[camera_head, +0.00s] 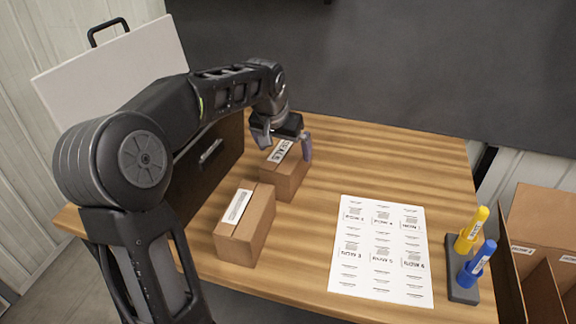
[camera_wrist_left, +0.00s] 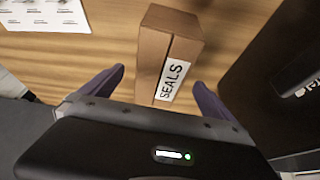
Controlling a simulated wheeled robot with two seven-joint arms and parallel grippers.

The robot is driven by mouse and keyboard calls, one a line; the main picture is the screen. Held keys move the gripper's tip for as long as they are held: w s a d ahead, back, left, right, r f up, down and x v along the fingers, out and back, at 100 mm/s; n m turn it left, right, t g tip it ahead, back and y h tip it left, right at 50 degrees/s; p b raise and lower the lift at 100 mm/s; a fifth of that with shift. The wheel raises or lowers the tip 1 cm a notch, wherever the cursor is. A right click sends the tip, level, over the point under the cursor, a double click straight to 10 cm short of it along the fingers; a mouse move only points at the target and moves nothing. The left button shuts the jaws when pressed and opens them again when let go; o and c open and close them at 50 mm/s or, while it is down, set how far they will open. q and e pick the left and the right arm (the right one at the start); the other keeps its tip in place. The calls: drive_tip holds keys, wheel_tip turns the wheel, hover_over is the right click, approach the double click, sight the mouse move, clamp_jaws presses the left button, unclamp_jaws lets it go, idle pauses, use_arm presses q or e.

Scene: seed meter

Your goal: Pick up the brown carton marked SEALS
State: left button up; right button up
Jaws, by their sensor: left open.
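The brown carton marked SEALS (camera_head: 284,178) stands on the wooden table, behind another carton; its label is partly covered by my gripper in the head view. In the left wrist view the SEALS carton (camera_wrist_left: 168,52) lies between and beyond the fingers, its white label facing the camera. My left gripper (camera_head: 283,142) is above the carton, open, with one finger on each side of it in the picture. It also shows in the left wrist view (camera_wrist_left: 160,82), holding nothing. I cannot tell whether the fingers touch the carton. My right gripper is not in view.
A second brown carton (camera_head: 246,226) stands nearer on the table (camera_head: 310,262). A dark drawer unit (camera_head: 207,165) is close on the left. A printed sheet (camera_head: 382,250) lies right of the cartons. Yellow and blue markers (camera_head: 474,245) stand at the right edge, beside an open cardboard box (camera_head: 545,240).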

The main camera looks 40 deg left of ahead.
sight(286, 155)
use_arm(q)
drive_tip(key=shift+w+a+f, duration=0.1)
drive_tip(key=shift+w+f, duration=0.1)
drive_tip(key=shift+f, duration=0.35)
drive_tip(key=p+x, duration=0.1)
drive_tip(key=x, duration=0.4)
drive_tip(key=shift+w+f, duration=0.1)
drive_tip(key=shift+w, duration=0.05)
drive_tip(key=shift+c, duration=0.2)
drive_tip(key=shift+a, duration=0.1)
drive_tip(key=c, duration=2)
drive_tip(key=shift+c, duration=0.2)
drive_tip(key=shift+r, duration=0.2)
wheel_tip(286, 155, up, 10)
drive_tip(key=shift+f, duration=0.1)
